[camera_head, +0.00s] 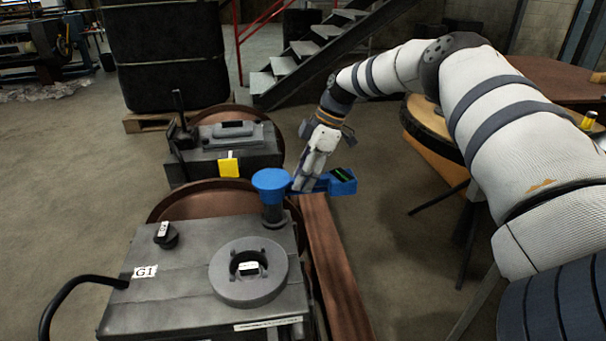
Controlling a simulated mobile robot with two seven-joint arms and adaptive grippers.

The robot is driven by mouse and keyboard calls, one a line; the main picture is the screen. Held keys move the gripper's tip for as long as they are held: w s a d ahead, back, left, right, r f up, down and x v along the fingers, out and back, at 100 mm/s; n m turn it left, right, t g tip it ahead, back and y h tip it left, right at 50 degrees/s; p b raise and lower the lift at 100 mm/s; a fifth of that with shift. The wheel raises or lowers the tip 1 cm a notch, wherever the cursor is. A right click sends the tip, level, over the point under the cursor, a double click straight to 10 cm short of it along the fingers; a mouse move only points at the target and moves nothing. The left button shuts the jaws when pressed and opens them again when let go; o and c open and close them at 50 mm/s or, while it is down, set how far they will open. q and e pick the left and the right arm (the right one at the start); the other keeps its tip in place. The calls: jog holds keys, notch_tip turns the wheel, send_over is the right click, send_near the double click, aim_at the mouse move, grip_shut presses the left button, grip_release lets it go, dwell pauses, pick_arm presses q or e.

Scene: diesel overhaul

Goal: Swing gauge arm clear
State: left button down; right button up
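The blue gauge arm (343,183) has a small dark screen with green marks at its right end. It reaches right from a round blue cap (271,179) on a short post at the back right corner of a grey metal block (190,285). My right gripper (301,186) points down at the middle of the gauge arm, between cap and screen. Its fingertips overlap the arm; I cannot tell whether they touch or grip it. My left gripper is out of view.
The block carries a thick grey ring (227,277), a dark knob (166,237) and a "GI" label. A second grey unit (199,157) with a yellow tag stands behind. A brown beam (330,265) runs along the right side. Round wooden tables stand right; stairs are behind.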

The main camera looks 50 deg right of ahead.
aim_at(322, 176)
jog(key=v, duration=1.2)
